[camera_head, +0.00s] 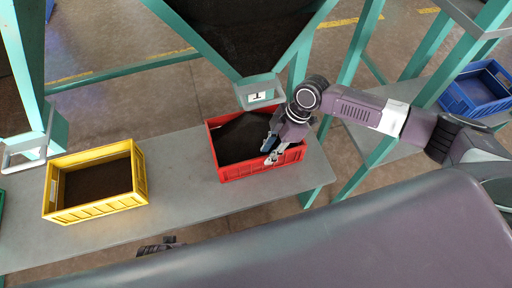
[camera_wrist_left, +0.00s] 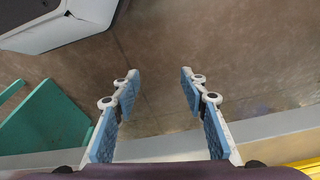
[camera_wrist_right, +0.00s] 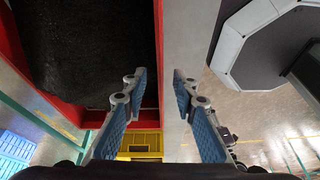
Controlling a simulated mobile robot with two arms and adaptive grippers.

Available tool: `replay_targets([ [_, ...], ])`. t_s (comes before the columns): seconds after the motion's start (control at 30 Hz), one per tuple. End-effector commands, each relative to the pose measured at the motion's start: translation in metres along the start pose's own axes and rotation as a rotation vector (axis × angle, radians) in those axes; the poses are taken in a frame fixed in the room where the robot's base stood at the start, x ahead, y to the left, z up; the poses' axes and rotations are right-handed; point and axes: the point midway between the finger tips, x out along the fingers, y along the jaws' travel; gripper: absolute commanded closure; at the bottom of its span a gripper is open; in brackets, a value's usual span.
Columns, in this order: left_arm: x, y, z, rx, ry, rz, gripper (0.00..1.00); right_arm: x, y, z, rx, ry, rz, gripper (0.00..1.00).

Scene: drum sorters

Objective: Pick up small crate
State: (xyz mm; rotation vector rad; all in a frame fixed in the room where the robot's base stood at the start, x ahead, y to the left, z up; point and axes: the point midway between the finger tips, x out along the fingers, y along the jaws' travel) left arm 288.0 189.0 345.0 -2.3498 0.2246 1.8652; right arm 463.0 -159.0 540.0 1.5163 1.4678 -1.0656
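A red crate (camera_head: 262,165) stands on the grey bench near its right end, with dark material heaped inside. A yellow crate (camera_head: 97,210) stands on the same bench to the left, with dark contents. My right gripper (camera_head: 270,151) is open at the red crate's front wall. In the right wrist view its blue-padded fingers (camera_wrist_right: 157,82) are apart, with the crate's red rim (camera_wrist_right: 159,50) showing between them; contact is not clear. My left gripper (camera_wrist_left: 159,82) is open and empty over the floor in front of the bench; only a small part shows in the head view (camera_head: 160,247).
A hopper with a dark drum (camera_head: 245,35) and teal frame hangs behind the red crate. A blue crate (camera_head: 477,90) sits on another bench at right. The bench (camera_head: 180,170) is bare between the red and yellow crates.

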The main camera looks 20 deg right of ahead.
Motion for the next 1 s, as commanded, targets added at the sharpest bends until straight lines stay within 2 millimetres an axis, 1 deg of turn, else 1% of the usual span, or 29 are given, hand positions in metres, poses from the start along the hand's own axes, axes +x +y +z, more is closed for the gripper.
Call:
replay_targets([
  [0.03, 0.007, -0.003, 0.005, -0.003, -0.003, -0.004, 0.60, 0.005, 0.000, -0.001, -0.023, 0.004, 0.001, 0.74],
  [0.1, 0.012, -0.007, 0.012, -0.008, -0.009, -0.009, 0.60, 0.008, -0.001, -0.004, -0.057, 0.010, -0.001, 0.74],
  [0.27, 0.009, -0.011, 0.014, -0.014, -0.009, -0.015, 0.60, 0.014, -0.004, -0.009, -0.091, 0.018, -0.007, 0.74],
  [0.57, -0.012, -0.012, 0.000, -0.016, 0.005, -0.017, 0.60, 0.047, -0.003, -0.011, -0.092, 0.018, -0.007, 0.74],
  [0.8, -0.037, -0.013, -0.012, -0.018, 0.020, -0.019, 0.60, 0.080, -0.002, -0.013, -0.092, 0.018, -0.007, 0.74],
  [0.9, -0.042, -0.013, -0.013, -0.019, 0.020, -0.020, 0.60, 0.085, -0.002, -0.012, -0.091, 0.017, -0.006, 0.74],
  [1.0, -0.043, -0.013, -0.014, -0.019, 0.020, -0.020, 0.60, 0.085, -0.002, -0.013, -0.092, 0.017, -0.006, 0.74],
])
